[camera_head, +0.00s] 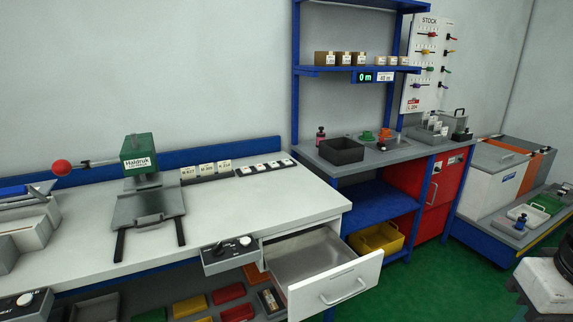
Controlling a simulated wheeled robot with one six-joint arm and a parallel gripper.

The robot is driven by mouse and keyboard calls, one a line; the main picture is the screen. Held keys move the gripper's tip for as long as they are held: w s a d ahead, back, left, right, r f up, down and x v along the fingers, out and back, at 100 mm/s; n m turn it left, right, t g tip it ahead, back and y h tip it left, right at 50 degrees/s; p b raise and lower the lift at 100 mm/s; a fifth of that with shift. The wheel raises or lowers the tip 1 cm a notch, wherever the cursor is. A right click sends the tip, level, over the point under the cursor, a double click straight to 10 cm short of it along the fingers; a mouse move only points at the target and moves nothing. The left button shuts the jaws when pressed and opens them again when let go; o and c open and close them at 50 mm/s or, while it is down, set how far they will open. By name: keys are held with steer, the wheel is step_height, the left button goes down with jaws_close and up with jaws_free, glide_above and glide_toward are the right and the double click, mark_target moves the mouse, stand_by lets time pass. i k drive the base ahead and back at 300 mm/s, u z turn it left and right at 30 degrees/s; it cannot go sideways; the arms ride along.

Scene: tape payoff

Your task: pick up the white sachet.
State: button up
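I cannot make out a white sachet anywhere in the head view. The open drawer (312,255) under the white workbench (255,205) looks empty inside, though its near corner is hidden by its front panel. Small white labelled blocks stand in a row at the back of the bench, but none is clearly a sachet. My gripper is not in view; only a white and black part, likely of my arm, shows at the lower right edge.
A green-headed press (138,155) with a red-knobbed lever stands on the bench. The drawer juts into the aisle. Behind are a grey counter with a black bin (342,151), red cabinets and a yellow bin (376,239). Green floor (440,280) is clear at right.

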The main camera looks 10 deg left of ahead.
mark_target(285, 162)
steer(key=u, duration=0.6)
steer(key=i, duration=1.05)
steer(key=z, duration=0.15)
